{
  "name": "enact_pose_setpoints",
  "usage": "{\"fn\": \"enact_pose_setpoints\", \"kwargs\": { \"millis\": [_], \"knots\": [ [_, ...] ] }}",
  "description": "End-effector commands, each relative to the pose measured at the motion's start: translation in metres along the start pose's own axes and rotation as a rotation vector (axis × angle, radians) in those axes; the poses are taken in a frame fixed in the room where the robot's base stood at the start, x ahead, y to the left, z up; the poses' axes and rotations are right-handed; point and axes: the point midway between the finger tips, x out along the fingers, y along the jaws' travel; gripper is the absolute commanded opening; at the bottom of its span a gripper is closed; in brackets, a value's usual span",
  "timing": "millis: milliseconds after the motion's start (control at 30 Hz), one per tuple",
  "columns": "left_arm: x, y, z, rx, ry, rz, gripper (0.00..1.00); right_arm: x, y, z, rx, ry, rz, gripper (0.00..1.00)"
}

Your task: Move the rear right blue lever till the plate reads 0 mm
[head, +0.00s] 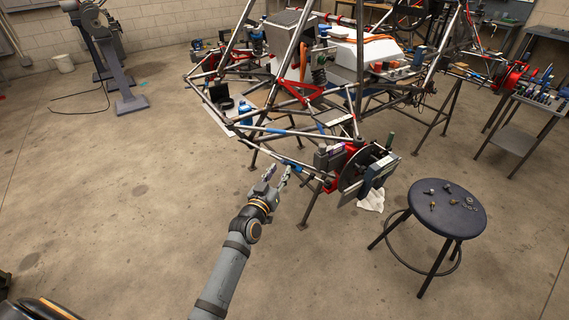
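The tube chassis (248,131) stands on legs across the upper middle of the head view. At its near corner is a red hub (334,178) with a disc and a grey plate assembly (372,180); any reading on it is too small to make out. A small blue part (291,163) sits on the lower tube left of this hub; I cannot tell whether it is the lever. My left gripper (278,170) is open, fingers apart, just left of and below the blue part. I see nothing between its fingers. Contact cannot be told. My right gripper is not in view.
A round blue stool (448,208) with small metal parts stands right of the hub. A white cloth (372,200) hangs below the plate assembly. A tool cart (530,120) stands at the far right.

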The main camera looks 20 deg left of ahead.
Motion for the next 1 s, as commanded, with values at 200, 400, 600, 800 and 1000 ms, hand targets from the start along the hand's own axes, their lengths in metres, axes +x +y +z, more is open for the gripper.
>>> {"fn": "enact_pose_setpoints", "kwargs": {
  "millis": [200,400,600,800,1000],
  "knots": [
    [0.039,0.0,0.001,0.001,0.001,0.0,0.35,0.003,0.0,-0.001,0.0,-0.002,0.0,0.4],
    [0.05,0.0,0.001,0.001,-0.001,0.0,0.35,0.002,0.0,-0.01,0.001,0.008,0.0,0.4],
    [0.05,0.0,0.001,0.001,-0.001,0.0,0.35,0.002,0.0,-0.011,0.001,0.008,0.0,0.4],
    [0.05,0.0,0.001,0.001,-0.001,0.0,0.1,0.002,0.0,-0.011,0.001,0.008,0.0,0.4],
    [0.05,0.0,0.001,0.001,-0.001,0.0,0.0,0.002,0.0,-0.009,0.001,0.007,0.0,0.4]
  ]
}}
